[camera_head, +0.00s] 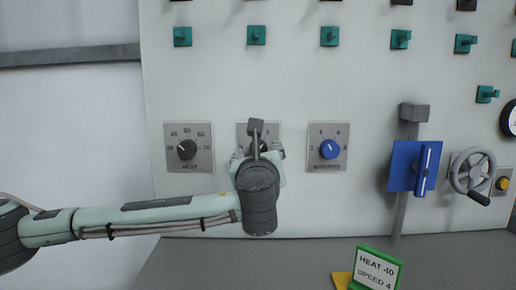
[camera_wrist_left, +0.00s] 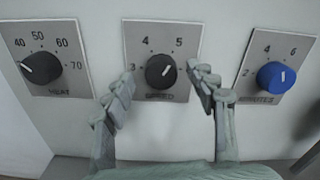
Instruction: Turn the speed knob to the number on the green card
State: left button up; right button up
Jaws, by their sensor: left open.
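The speed knob (camera_wrist_left: 160,72) is black on a grey plate, with numbers 3, 4 and 5 visible. Its white mark points up and right, roughly toward 5. My left gripper (camera_wrist_left: 163,84) is open, with one finger on each side of the knob and small gaps showing. The right finger hides part of the dial's right side. In the head view my left gripper (camera_head: 258,152) covers most of this knob. The green card (camera_head: 376,269) stands on the ledge below and reads "HEAT 40" and "SPEED 4".
The black heat knob (camera_head: 187,149) is to the left, its pointer turned left. The blue minutes knob (camera_head: 329,149) is to the right. Farther right are a blue plate with a handle (camera_head: 414,166) and a grey handwheel (camera_head: 471,171). A yellow piece (camera_head: 342,280) lies beside the card.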

pick_arm(q)
jog(key=shift+w, duration=0.7)
pick_arm(e)
jog(key=shift+s+d+f, duration=0.1)
jog(key=shift+s+f, duration=0.15)
jog(key=shift+f, duration=0.15)
pick_arm(q)
jog(key=c, duration=1.2)
jog(key=shift+o, duration=0.2)
jog(key=shift+a+f+n+b, duration=0.1)
jog(key=shift+n+b, duration=0.65)
jog(key=shift+n, duration=2.15)
jog(key=shift+f+n+b, duration=0.1)
jog(key=shift+n+b, duration=0.6)
jog(key=shift+n, duration=2.2)
pick_arm(e)
jog(key=w+a+r, duration=0.1)
jog(key=w+r, duration=0.2)
jog(key=r, duration=0.5)
jog(key=shift+w+r+t, duration=0.2)
jog(key=shift+w+t, duration=0.1)
jog(key=shift+w, duration=0.1)
